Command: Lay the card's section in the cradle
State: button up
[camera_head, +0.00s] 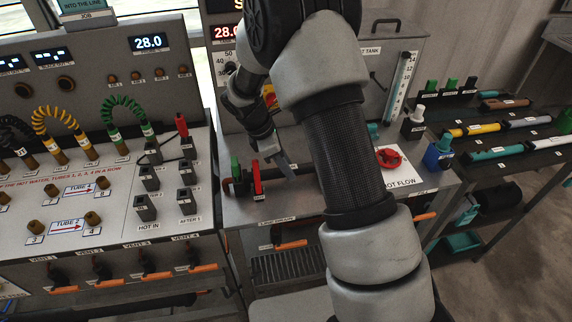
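A job card (83,6) stands at the top left. "INTO THE LINE" is readable at its lower edge, but the rest is cut off, so I cannot tell which section it names. Pipe sections lie on the rack at the right: yellow (476,129), pale grey (527,121), teal (497,152) and brown (505,103), among others. A dark fitting with a green handle (235,166) and a red handle (257,177) sits on the middle bench; it may be the cradle, partly hidden. My gripper (283,163) points down just right of the red handle. Its fingers' opening is unclear.
The left panel (120,195) carries coloured hoses, sockets and a red-topped plug. My arm hides much of the middle bench.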

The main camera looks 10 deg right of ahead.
jog(key=shift+o, duration=1.2)
jog(key=p+v, duration=0.1)
jog(key=v, duration=0.1)
jog(key=d+p+v, duration=0.1)
jog(key=p+v, duration=0.3)
jog(key=v, duration=0.1)
jog(key=shift+d+r, duration=0.15)
jog(key=shift+r, duration=0.1)
